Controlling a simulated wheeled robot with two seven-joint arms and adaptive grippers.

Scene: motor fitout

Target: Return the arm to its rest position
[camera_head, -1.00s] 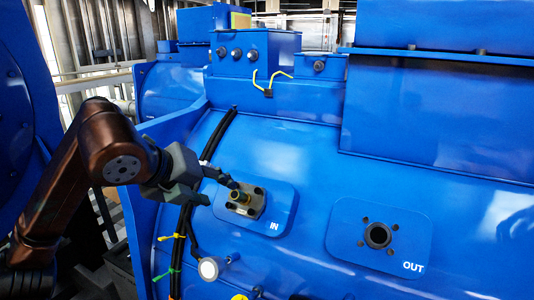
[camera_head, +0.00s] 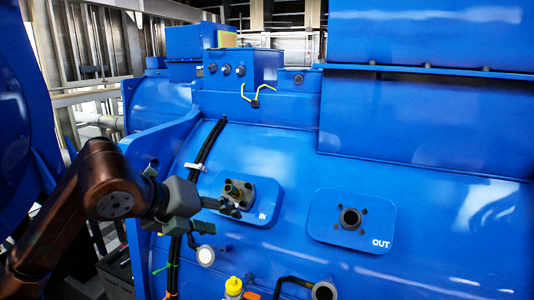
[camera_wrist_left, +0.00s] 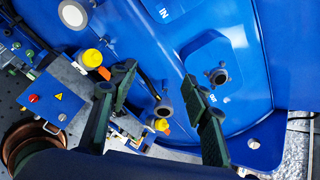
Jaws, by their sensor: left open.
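My left arm comes in from the left in the head view, with its bronze-brown forearm bent towards the blue motor housing. My left gripper (camera_head: 224,214) is open and empty, just below and left of the IN port (camera_head: 262,216). A metal fitting (camera_head: 236,191) with a brassy middle sits on the IN plate. In the left wrist view the two dark fingers (camera_wrist_left: 160,86) stand wide apart with nothing held between them. My right gripper is not in view.
The OUT port (camera_head: 350,218) is bare and lies right of IN; it also shows in the left wrist view (camera_wrist_left: 218,76). Black cables (camera_head: 205,150) run down the housing beside the gripper. Yellow-capped parts (camera_head: 233,287) stand below. A blue box with a red knob (camera_wrist_left: 49,101) lies left.

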